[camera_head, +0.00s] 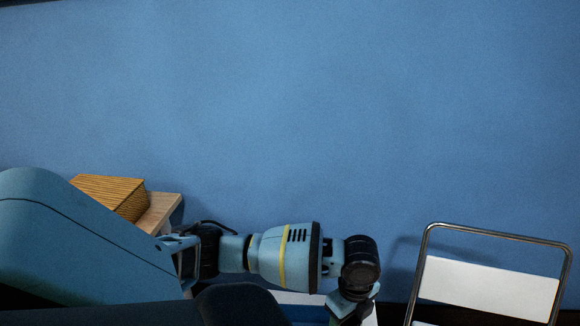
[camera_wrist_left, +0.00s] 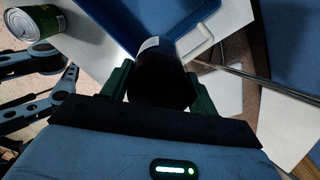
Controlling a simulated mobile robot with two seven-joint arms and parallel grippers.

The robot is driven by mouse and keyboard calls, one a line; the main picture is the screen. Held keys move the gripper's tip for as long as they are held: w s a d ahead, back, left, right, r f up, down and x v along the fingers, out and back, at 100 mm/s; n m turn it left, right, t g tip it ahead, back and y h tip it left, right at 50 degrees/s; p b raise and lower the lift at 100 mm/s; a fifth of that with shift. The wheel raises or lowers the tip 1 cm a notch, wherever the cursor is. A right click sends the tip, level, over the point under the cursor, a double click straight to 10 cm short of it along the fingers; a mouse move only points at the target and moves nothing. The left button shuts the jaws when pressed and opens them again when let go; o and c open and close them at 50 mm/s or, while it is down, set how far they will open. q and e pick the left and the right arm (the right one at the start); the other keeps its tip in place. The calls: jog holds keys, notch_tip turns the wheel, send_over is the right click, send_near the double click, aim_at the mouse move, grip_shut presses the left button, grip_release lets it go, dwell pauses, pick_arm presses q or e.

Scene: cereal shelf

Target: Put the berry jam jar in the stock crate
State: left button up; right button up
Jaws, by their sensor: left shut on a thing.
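In the left wrist view, my left gripper (camera_wrist_left: 160,86) is shut on a dark jar (camera_wrist_left: 163,72) with a pale label edge, held between its two green fingers. Its label cannot be read, so I cannot tell the flavour. A blue-rimmed crate (camera_wrist_left: 199,45) lies just beyond the jar; the jar hides part of it. I cannot tell whether the jar is over the crate or beside it. In the head view the left arm reaches across the bottom, and the gripper, jar and crate are not clearly visible.
A green can (camera_wrist_left: 34,23) lies at the upper left on a white surface (camera_wrist_left: 88,40) in the left wrist view.

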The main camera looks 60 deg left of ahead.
pick_arm(q)
jog(key=s+a+f+m, duration=0.1)
jog(key=a+f+m, duration=0.2)
jog(key=f, duration=0.4)
jog(key=s+a+f+m+b, duration=0.1)
jog(key=s+a+f+m, duration=0.1)
jog(key=f, duration=0.5)
jog(key=shift+s+a+m, duration=0.15)
jog(key=shift+a+m, duration=0.35)
jog(key=shift+m, duration=0.6)
jog(key=shift+f+b, duration=0.6)
jog(key=shift+f, duration=1.15)
jog(key=shift+f, duration=0.1)
jog(key=o, duration=1.2)
